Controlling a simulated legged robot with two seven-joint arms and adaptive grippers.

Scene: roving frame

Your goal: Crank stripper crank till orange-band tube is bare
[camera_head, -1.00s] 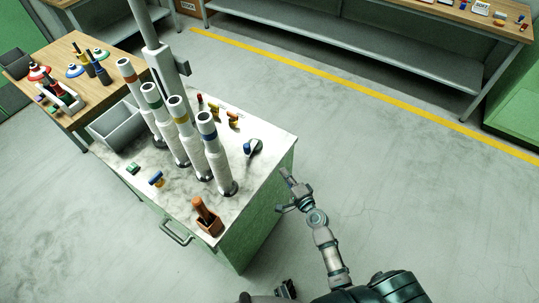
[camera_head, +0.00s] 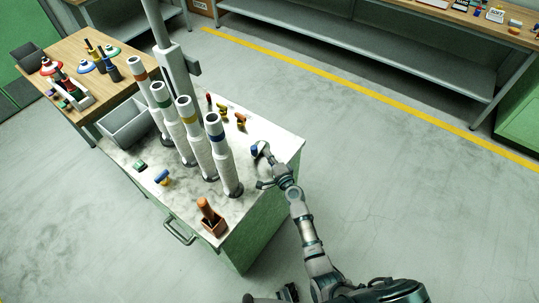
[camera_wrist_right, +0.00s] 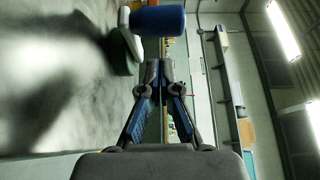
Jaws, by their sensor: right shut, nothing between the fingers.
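The orange-band tube (camera_head: 144,90) is the leftmost of several white upright tubes on the cart; its body looks white and covered below the band. A small crank-like device with a blue part (camera_head: 254,150) sits near the cart's right edge, partly hidden by my right gripper. A blue cylinder (camera_wrist_right: 158,20), probably its handle, shows just past the fingertips in the wrist view. My right gripper (camera_head: 265,162) is beside the device; its fingers (camera_wrist_right: 154,68) are shut and empty, and a gap shows between them and the cylinder. My left gripper is not in view.
The green-band tube (camera_head: 162,105), yellow-band tube (camera_head: 190,125) and blue-band tube (camera_head: 218,145) stand close together. A grey post (camera_head: 178,75) rises behind. Floor at right is clear.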

